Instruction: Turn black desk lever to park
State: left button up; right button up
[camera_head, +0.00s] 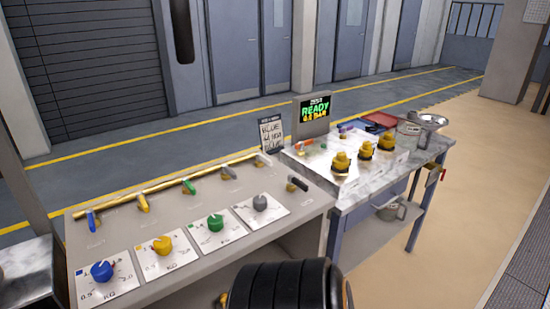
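The black desk lever (297,184) is at the right end of the sloped grey desk panel (300,207), right of the grey knob. Its dark handle slants up and left from its mount. Any label beside it is too small to read.
Blue (93,222), yellow (143,203) and green (189,187) levers line the desk's back edge by a yellow rail. A blue (102,271), yellow (162,245), green (216,222) and grey knob (260,203) sit in front. A marble-topped bench (352,187) adjoins right.

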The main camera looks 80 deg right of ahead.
aim_at(291, 179)
jog(key=z, duration=2.75)
